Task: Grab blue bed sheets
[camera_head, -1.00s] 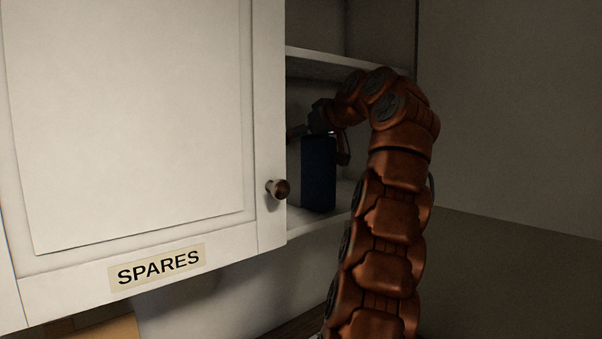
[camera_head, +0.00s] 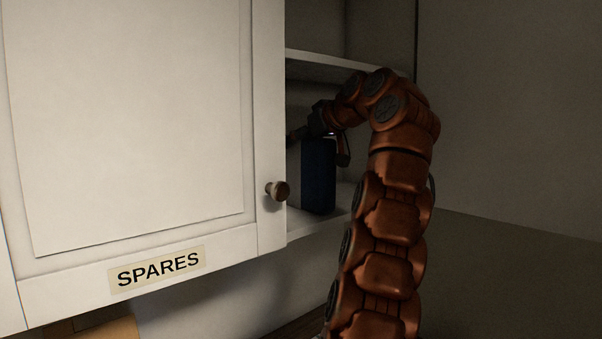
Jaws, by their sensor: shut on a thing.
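A dark blue upright block (camera_head: 318,176), which looks like the blue bed sheets, stands on the lower shelf inside the open cabinet. My gripper (camera_head: 318,136) reaches into the cabinet from the right and is shut on the top part of the blue bed sheets. One finger shows at the right of them; the far side of the grip is dark and mostly hidden. I cannot tell whether their bottom touches the shelf.
A white cabinet door (camera_head: 130,120) with a round knob (camera_head: 277,191) and a "SPARES" label (camera_head: 158,269) fills the left. The upper shelf (camera_head: 325,65) is just above my gripper. A bare wall (camera_head: 510,110) is at the right.

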